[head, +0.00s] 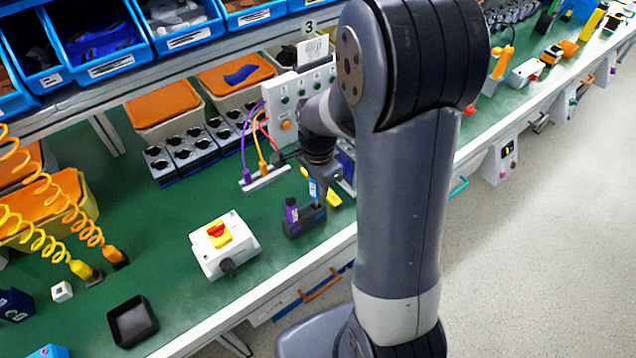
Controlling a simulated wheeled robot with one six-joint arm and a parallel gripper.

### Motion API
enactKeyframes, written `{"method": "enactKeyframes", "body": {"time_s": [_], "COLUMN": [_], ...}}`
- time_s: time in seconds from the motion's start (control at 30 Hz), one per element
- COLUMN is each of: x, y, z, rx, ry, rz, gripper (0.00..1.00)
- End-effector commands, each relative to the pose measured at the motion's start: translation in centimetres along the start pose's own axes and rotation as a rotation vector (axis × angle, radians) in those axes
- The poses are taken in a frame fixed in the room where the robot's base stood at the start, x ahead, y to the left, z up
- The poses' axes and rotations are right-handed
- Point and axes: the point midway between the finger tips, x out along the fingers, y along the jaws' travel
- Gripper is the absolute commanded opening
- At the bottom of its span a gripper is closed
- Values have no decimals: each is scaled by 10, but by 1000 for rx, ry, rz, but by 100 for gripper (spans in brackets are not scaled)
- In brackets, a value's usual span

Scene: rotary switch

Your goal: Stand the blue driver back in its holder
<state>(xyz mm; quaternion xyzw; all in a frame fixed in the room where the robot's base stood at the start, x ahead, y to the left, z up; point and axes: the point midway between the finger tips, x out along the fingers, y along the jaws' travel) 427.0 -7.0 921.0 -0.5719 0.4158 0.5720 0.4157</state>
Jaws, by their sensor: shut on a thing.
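The blue driver (313,190) is upright between the yellow-tipped fingers of my gripper (319,185), which is shut on it. The dark holder (305,227) stands on the green bench, directly below the gripper, with a purple driver (291,211) upright in its left side. The blue driver is over the right part of the holder. I cannot tell whether its lower end is inside the holder or just above it. My arm hides the bench to the right of the gripper.
A white switch box (243,237) with a red and yellow rotary knob (218,234) is left of the holder. A white panel (283,97) with purple, orange and red cables stands behind. A black tray (133,321) lies front left. Green bench between them is clear.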

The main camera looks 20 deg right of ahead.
Motion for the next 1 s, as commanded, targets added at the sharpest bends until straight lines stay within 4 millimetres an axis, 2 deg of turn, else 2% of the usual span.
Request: {"method": "enactKeyframes", "body": {"time_s": [1.0], "x": [32], "y": [0], "z": [0], "rx": [0], "ry": [0], "rz": [0], "gripper": [0]}}
